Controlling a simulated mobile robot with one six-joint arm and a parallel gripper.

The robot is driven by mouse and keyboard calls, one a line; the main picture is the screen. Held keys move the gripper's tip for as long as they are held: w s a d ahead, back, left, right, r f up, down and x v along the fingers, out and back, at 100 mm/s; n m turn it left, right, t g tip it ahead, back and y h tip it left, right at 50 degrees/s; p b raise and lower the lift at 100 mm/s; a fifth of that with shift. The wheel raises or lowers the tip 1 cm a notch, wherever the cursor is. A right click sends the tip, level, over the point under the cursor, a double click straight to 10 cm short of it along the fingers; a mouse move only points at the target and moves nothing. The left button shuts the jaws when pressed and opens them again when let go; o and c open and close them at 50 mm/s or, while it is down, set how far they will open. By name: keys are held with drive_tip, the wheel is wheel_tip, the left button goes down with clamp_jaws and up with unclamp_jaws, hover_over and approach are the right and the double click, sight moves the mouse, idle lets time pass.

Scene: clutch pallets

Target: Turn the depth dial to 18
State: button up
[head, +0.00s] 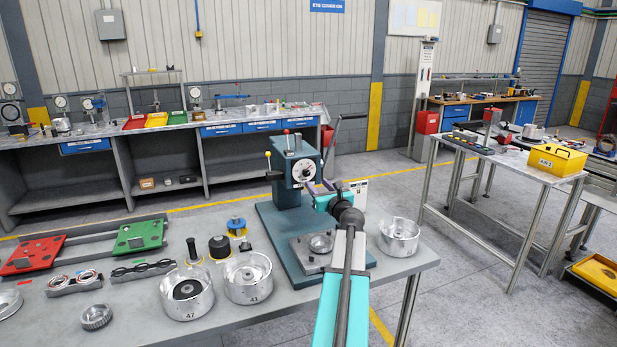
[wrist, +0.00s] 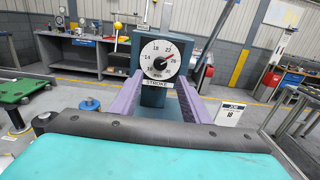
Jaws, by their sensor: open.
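The depth dial (wrist: 158,60) is a round white face with black numbers and a dark centre knob, on the front of a teal press (head: 297,165). It also shows in the head view (head: 305,171). Its red pointer aims to the upper right, in the low twenties as far as I can read. My gripper (wrist: 161,80) is open and empty, its two purple fingers spread toward the dial, one to each side and slightly low. It also shows in the head view (head: 320,187). I cannot tell the exact gap to the dial. A white card (wrist: 232,113) reads 18.
The press stands on the bench (head: 130,325). Metal cups (head: 248,279) and a green plate (head: 138,236) lie left of it; another cup (head: 399,238) is right. The press's lever (head: 335,140) rises beside the dial. A side table (head: 500,160) stands right, across open floor.

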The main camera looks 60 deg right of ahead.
sight(306, 174)
drive_tip(key=shift+p+x, duration=1.25)
drive_tip(key=shift+x, duration=3.3)
drive_tip(key=c, duration=1)
drive_tip(key=shift+a+f, duration=0.15)
drive_tip(key=shift+a, duration=0.1)
drive_tip(key=shift+c, duration=0.2)
drive_tip(key=shift+d, duration=0.1)
